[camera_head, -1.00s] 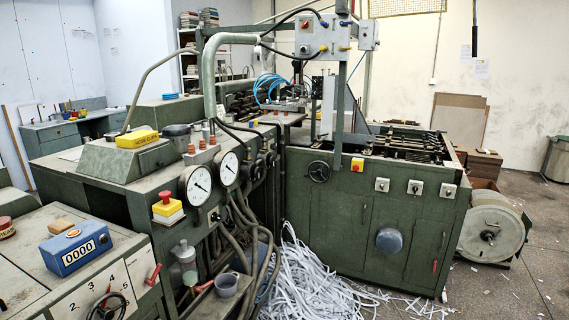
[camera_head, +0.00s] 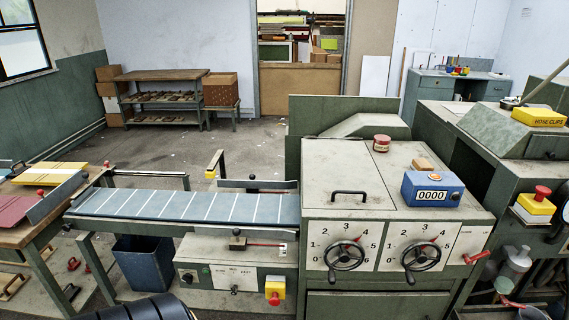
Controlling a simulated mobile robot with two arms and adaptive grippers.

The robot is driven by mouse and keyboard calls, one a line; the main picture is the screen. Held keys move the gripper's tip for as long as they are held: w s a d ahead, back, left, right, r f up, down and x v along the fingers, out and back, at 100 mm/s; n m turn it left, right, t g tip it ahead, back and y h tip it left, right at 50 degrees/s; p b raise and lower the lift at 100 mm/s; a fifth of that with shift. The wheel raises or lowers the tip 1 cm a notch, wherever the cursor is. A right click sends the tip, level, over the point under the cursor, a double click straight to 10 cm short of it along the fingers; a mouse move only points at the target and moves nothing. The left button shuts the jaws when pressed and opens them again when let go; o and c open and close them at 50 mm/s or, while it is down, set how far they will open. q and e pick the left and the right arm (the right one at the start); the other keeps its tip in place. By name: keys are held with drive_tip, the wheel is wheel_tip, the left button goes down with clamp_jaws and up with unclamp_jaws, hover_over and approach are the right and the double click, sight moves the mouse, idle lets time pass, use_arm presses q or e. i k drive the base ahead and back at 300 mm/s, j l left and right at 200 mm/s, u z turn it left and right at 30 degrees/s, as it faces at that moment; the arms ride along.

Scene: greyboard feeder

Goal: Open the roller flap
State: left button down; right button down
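A flat grey-green panel (camera_head: 338,170) with a black bar handle (camera_head: 348,194) lies level on top of the feeder machine, left of the blue counter box. It looks like the roller flap and is shut, flush with the machine top. Neither of my grippers can be made out. A dark ribbed shape at the bottom left edge is cut off, and I cannot tell what it is.
Two handwheels (camera_head: 344,256) (camera_head: 421,256) stick out in front. The striped feed belt (camera_head: 180,205) runs left to a wooden table (camera_head: 30,236).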

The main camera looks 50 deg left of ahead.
sight(337, 175)
drive_tip(key=u, duration=1.3)
drive_tip(key=i+j+u, duration=0.3)
drive_tip(key=k, duration=0.05)
